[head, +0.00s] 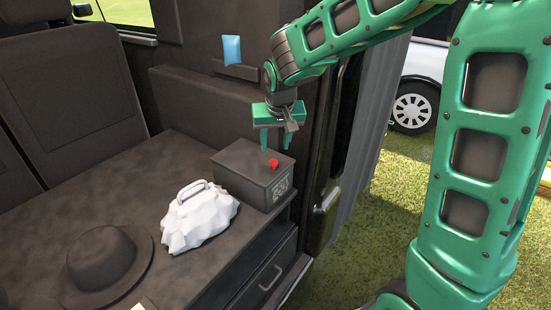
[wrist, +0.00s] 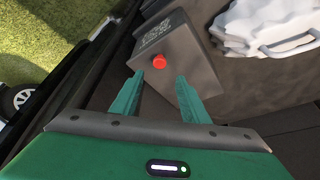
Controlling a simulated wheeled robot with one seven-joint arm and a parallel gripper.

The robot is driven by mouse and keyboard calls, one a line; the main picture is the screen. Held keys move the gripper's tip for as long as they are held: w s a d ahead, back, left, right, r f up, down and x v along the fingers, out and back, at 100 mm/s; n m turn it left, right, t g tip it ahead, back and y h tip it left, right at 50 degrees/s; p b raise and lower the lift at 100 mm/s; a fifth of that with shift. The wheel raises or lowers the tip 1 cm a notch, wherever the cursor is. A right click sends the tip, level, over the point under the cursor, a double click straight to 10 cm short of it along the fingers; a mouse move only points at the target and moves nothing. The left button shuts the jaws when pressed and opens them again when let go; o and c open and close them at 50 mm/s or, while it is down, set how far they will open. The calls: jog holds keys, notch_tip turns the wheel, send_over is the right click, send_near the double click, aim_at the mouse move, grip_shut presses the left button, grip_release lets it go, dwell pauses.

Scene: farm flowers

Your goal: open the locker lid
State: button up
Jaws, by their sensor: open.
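The locker is a dark grey box (head: 236,177) near the right end of the dark bench surface. Its lid (head: 250,158) lies flat on top and looks shut. A red knob (head: 273,163) stands on the lid near its front edge; it also shows in the wrist view (wrist: 159,62). My green gripper (head: 274,150) points down over the lid, its fingers apart and empty. In the wrist view my gripper (wrist: 168,83) has its fingertips a little short of the knob, one to each side of its line. I cannot tell whether the fingertips touch the lid.
A white crumpled bundle with a handle (head: 200,215) sits left of the locker. A dark hat (head: 105,262) lies at the front left. A drawer (head: 268,275) is below the bench. A blue packet (head: 232,50) is on the wall behind. The door frame (head: 335,160) stands close on the right.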

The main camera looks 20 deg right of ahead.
aim_at(273, 161)
jog(key=x, duration=0.9)
